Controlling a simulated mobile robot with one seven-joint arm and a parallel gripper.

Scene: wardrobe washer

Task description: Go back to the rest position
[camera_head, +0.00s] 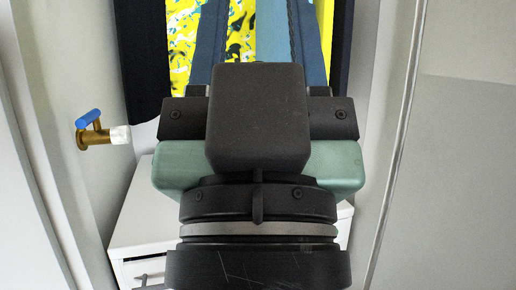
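My gripper (258,120) fills the middle of the view, seen from behind, with a dark body and teal sides. Its fingertips are hidden behind its own body, so I cannot see whether it is open or shut, or whether it holds anything. Beyond it hang a yellow patterned cloth (182,42), blue cloth (287,32) and dark cloth (142,55). The gripper overlaps their lower parts in the picture. I cannot tell whether it touches them.
A brass valve with a blue handle (90,121) sticks out at the left. A white cabinet (130,222) stands low behind my wrist. Pale upright panels flank the opening, with a wide grey panel (460,150) on the right. The sides are close to my arm.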

